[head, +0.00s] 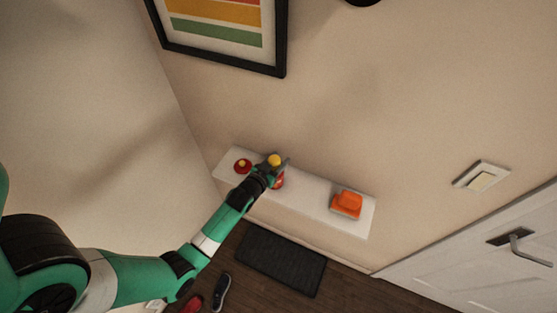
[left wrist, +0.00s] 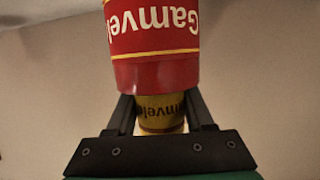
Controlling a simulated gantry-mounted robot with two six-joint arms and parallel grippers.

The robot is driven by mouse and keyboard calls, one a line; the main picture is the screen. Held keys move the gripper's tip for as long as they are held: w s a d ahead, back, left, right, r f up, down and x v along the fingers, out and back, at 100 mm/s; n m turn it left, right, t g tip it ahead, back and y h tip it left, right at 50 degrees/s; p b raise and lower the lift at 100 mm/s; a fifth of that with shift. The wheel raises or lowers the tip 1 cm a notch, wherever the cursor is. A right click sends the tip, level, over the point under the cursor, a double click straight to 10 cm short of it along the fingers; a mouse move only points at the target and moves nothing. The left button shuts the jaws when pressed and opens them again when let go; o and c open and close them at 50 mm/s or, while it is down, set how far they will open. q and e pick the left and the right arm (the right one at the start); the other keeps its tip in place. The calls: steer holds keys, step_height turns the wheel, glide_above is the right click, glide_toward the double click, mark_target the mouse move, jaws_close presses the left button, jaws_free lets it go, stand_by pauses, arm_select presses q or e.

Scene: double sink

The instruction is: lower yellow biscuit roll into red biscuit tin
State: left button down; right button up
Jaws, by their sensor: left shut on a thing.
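The yellow biscuit roll (left wrist: 160,113) is between the two fingers of my left gripper (left wrist: 160,105), which is shut on it. In the head view the roll's yellow end (head: 274,160) shows at the gripper (head: 273,169). The red biscuit tin (left wrist: 155,45) has white lettering that reads upside down in the left wrist view. Its rim edge overlaps the roll there; I cannot tell whether the roll is inside the tin or behind its rim. In the head view the tin (head: 280,182) stands on the shelf, partly hidden by my gripper. My right gripper is not in view.
The white shelf (head: 313,197) runs along the wall. A red round piece with a yellow knob (head: 243,166) lies at its left end, and an orange item (head: 346,204) at its right. A dark mat (head: 281,262) lies on the floor below.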

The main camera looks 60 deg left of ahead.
arm_select(q)
steer(key=shift+c, duration=1)
jaws_free()
steer(key=p+v, duration=0.1)
steer(key=v, duration=1)
steer(key=shift+s+r, duration=0.15)
steer(key=shift+s, duration=0.15)
steer(key=shift+d, duration=0.15)
